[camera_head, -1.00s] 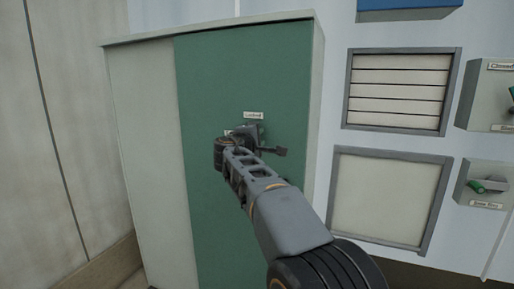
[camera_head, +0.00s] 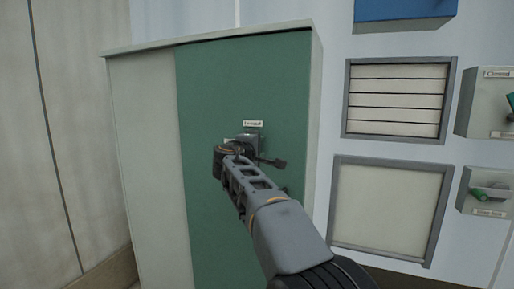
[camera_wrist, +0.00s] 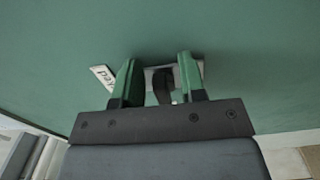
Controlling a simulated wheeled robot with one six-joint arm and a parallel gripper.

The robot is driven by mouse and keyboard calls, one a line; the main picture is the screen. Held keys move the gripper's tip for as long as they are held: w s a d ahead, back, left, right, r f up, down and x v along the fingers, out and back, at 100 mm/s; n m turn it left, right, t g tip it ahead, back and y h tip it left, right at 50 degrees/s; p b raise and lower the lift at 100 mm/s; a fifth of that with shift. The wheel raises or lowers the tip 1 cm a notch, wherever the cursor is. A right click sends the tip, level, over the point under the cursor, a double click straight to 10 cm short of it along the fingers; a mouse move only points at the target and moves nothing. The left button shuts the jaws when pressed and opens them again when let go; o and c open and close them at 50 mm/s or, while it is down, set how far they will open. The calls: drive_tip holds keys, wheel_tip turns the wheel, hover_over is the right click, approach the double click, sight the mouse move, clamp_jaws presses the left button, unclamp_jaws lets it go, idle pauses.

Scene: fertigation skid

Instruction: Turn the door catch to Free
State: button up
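The door catch shows in the wrist view as a dark handle (camera_wrist: 163,85) on a pale grey plate, set on a green door (camera_head: 215,80). My gripper (camera_wrist: 157,80) has its two green fingers apart, one on each side of the handle. A gap shows beside the left finger; the right finger is very close, and I cannot tell whether it touches. In the head view my gripper is at the catch (camera_head: 252,140) and hides most of it. A white "Locked" label (camera_head: 252,124) sits above the catch. Another label at its left is mostly covered.
The green door belongs to a tall pale cabinet (camera_head: 145,150). To its right are a louvred vent (camera_head: 397,97), a framed blank panel (camera_head: 388,208), and grey boxes with green handles (camera_head: 490,193). A blue box (camera_head: 400,10) is above.

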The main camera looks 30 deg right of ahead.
drive_tip(key=v, duration=1.4)
drive_tip(key=shift+d, duration=0.15)
drive_tip(key=s+a+f+m+g+y+p, duration=0.2)
drive_tip(key=s+y+p, duration=0.4)
drive_tip(key=s+p, duration=0.3)
drive_tip(key=s+a+f+m+g+y+p, duration=0.2)
drive_tip(key=s+f+m+g+y+p, duration=0.3)
drive_tip(key=s+p, duration=0.5)
drive_tip(key=m+g+y+p, duration=0.1)
drive_tip(key=y+p, duration=0.1)
drive_tip(key=p, duration=0.5)
drive_tip(key=shift+s+a+f+p, duration=0.25)
drive_tip(key=shift+a+p, duration=0.05)
drive_tip(key=shift+p, duration=0.1)
drive_tip(key=shift+o, duration=0.3)
